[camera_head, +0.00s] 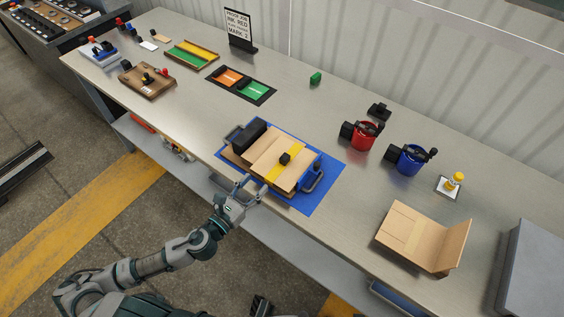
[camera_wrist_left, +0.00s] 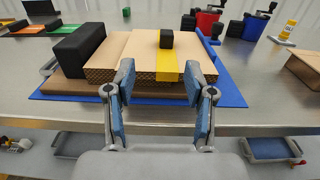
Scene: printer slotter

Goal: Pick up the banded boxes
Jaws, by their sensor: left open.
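The banded boxes (camera_head: 268,158) are flat tan cardboard pieces with a yellow band (camera_head: 288,164) across the top and a small black cube on the band. They lie on a blue mat (camera_head: 326,187) at the front of the bench. In the left wrist view the cardboard (camera_wrist_left: 135,52) shows corrugated front edges, and the yellow band (camera_wrist_left: 167,69) hangs over the front. My left gripper (camera_head: 243,189) is at the bench's front edge, just before the boxes. In the left wrist view its fingers (camera_wrist_left: 160,68) are apart, with the cardboard's front edge beyond them. My right gripper is not seen.
A black block (camera_head: 249,133) stands at the stack's left, and a blue handled part (camera_head: 313,180) at its right. Red (camera_head: 363,137) and blue (camera_head: 410,159) cups stand behind to the right. An open cardboard box (camera_head: 418,238) lies at the right. Bare bench separates these.

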